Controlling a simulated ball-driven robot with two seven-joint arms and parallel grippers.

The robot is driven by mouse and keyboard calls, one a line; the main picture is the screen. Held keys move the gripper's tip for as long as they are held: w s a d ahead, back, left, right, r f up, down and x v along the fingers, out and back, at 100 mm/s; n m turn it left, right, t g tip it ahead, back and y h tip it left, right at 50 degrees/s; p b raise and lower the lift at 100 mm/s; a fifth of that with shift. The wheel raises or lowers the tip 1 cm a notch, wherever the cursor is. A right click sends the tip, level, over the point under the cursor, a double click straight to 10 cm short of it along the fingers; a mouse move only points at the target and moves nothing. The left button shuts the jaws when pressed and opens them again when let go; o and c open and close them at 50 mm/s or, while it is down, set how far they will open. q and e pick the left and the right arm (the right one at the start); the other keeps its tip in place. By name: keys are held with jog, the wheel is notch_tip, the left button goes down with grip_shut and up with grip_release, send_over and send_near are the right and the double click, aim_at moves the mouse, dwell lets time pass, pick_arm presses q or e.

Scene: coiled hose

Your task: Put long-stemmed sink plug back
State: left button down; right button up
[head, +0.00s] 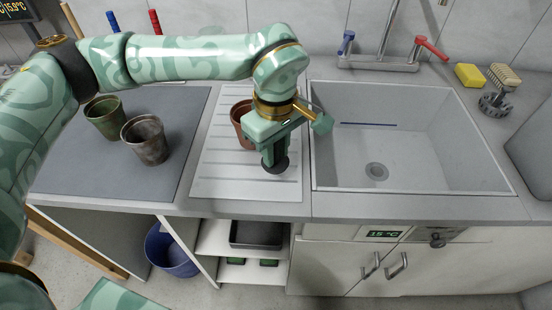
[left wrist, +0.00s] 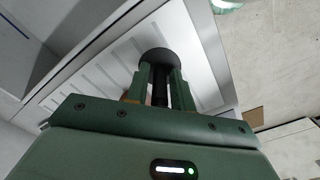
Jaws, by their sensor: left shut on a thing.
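My left gripper (head: 274,158) is over the ribbed drainboard, left of the sink. It is shut on the black long-stemmed sink plug (head: 276,168), whose round head shows below the fingers. In the left wrist view the dark stem runs between the fingers of the left gripper (left wrist: 160,86), and the wide round head (left wrist: 158,60) sits beyond the fingertips. My right gripper is not in view.
A terracotta pot (head: 239,115) stands on the drainboard (head: 225,185), partly behind my gripper. A green pot (head: 105,117) and a brown pot (head: 149,139) stand on the dark mat at left. The faucet (head: 380,62), yellow sponge (head: 470,76) and brush (head: 503,78) are behind the sink.

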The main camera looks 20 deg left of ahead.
pick_arm(q)
notch_tip(320, 180, down, 3)
jog(key=shift+f+b, duration=0.15)
jog(key=shift+b, duration=0.4)
jog(key=c, duration=1.2)
grip_release()
notch_tip(320, 180, up, 12)
jog(key=p, duration=0.3)
